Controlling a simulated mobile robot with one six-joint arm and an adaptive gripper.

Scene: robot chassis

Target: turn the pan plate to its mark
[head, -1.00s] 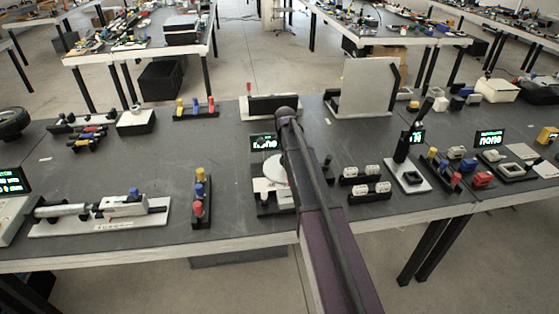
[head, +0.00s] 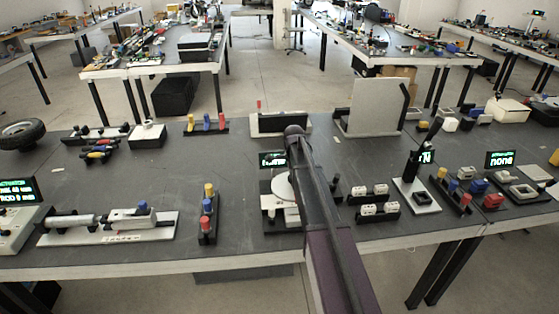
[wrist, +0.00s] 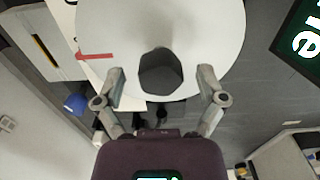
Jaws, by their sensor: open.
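The pan plate (wrist: 215,35) is a large white disc filling the top middle of the wrist view. A dark many-sided knob or recess (wrist: 160,75) shows on it near the near edge; I cannot tell which. A red mark (wrist: 95,56) lies at the disc's left edge. My gripper (wrist: 162,73) is open, one fingertip on each side of the dark shape, with gaps on both sides. Contact with the plate cannot be judged. In the head view the plate (head: 281,188) is partly hidden by my arm, and my gripper is hidden there.
A lit display (head: 272,159) stands behind the plate, partly covered by my arm. White socket blocks (head: 380,209) sit to the right, and a stand with coloured pegs (head: 208,215) to the left. Bare dark table lies between the pegs and the plate.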

